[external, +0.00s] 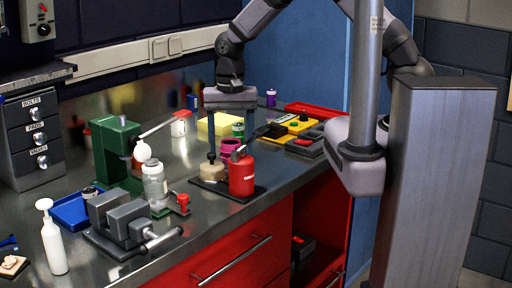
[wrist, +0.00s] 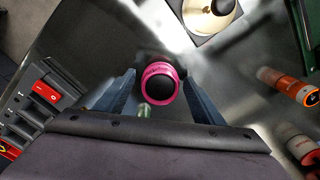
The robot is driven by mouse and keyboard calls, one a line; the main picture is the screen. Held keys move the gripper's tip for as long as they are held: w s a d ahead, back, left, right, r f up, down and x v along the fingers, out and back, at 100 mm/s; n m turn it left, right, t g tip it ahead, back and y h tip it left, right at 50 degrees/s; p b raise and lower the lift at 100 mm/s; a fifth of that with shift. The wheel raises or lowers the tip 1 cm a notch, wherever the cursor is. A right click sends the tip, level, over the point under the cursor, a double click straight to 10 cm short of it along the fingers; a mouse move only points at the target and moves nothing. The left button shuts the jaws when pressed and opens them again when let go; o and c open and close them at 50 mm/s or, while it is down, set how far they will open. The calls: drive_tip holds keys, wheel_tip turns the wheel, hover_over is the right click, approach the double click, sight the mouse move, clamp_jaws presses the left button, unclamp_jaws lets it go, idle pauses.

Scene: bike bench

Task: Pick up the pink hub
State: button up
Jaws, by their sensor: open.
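The pink hub (wrist: 152,71) is a short ring with a dark round centre. In the wrist view it lies between the two fingers of my open gripper (wrist: 160,82), with a gap showing on each side. In the external view the pink hub (external: 229,146) stands on the metal bench, partly hidden behind the red bottle. My gripper (external: 231,146) points down there, one finger on each side of the hub. The gripper holds nothing. I cannot tell how far the fingertips are above the bench.
A red bottle (external: 242,176) and a tan round pot (external: 211,170) stand on a dark mat in front of the hub. A green-labelled can (external: 238,130) stands behind it. The green press (external: 116,150) and vise (external: 128,224) are at left.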

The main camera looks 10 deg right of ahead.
drive_tip(key=c, duration=1.1)
drive_tip(key=shift+c, duration=0.2)
drive_tip(key=shift+r, duration=0.1)
